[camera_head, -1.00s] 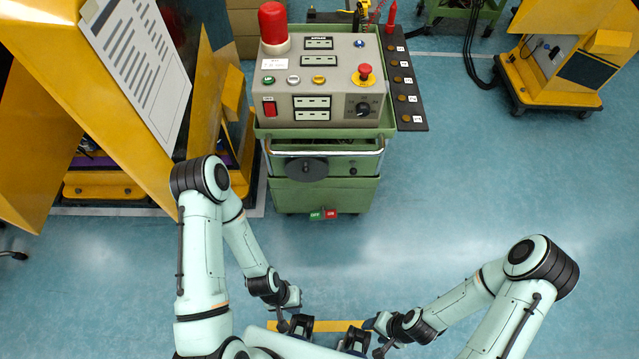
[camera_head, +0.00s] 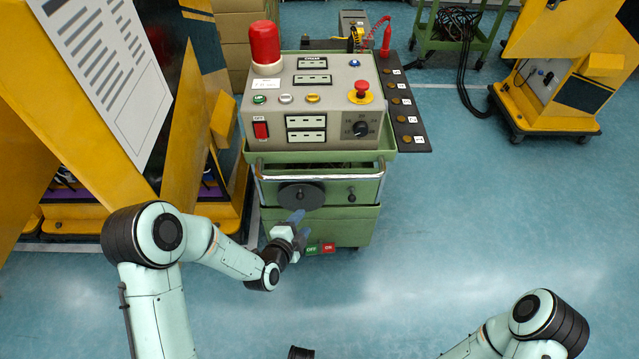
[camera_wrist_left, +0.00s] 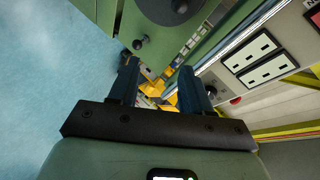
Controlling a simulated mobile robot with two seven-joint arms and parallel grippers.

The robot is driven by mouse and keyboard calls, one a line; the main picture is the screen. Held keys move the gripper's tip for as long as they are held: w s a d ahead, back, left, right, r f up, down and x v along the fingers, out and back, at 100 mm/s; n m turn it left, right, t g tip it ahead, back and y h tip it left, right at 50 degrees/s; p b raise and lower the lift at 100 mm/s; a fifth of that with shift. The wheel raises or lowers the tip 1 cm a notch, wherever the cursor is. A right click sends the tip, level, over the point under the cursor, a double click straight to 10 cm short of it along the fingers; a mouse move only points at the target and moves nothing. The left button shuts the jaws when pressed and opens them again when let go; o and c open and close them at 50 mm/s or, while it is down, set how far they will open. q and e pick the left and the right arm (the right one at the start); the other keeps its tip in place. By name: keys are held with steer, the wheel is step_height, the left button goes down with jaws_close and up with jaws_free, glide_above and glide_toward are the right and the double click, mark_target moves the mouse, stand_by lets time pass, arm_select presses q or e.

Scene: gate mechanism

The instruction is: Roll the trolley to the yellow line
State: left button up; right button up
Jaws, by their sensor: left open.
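The green trolley (camera_head: 345,226) stands ahead of me, carrying a grey control box. Its silver handle bar (camera_head: 345,174) runs across the front; in the left wrist view the bar (camera_wrist_left: 240,38) runs diagonally to the right of the fingers. My left gripper (camera_head: 297,217) is open in front of the trolley, below the bar and close to the black disc (camera_head: 301,196). In the left wrist view its two fingers (camera_wrist_left: 158,88) are apart with nothing clearly between them. I cannot tell whether they touch the trolley. My right gripper and the yellow line are out of view.
A yellow cabinet (camera_head: 100,150) stands close on the left of the trolley. Another yellow unit on casters (camera_head: 565,80) is at the back right, with black cables beside it. The blue floor (camera_head: 470,220) in front and to the right is clear.

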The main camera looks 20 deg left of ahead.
mark_target(316, 180)
arm_select(q)
steer(key=w+r+m+t+b, duration=0.1)
steer(key=w+r+m+t, duration=0.25)
steer(key=r, duration=0.25)
steer(key=shift+g, duration=0.35)
steer(key=x, duration=1.3)
steer(key=shift+a+f+b, duration=0.2)
steer(key=shift+a+b, duration=0.05)
steer(key=shift+b, duration=0.1)
jaws_close()
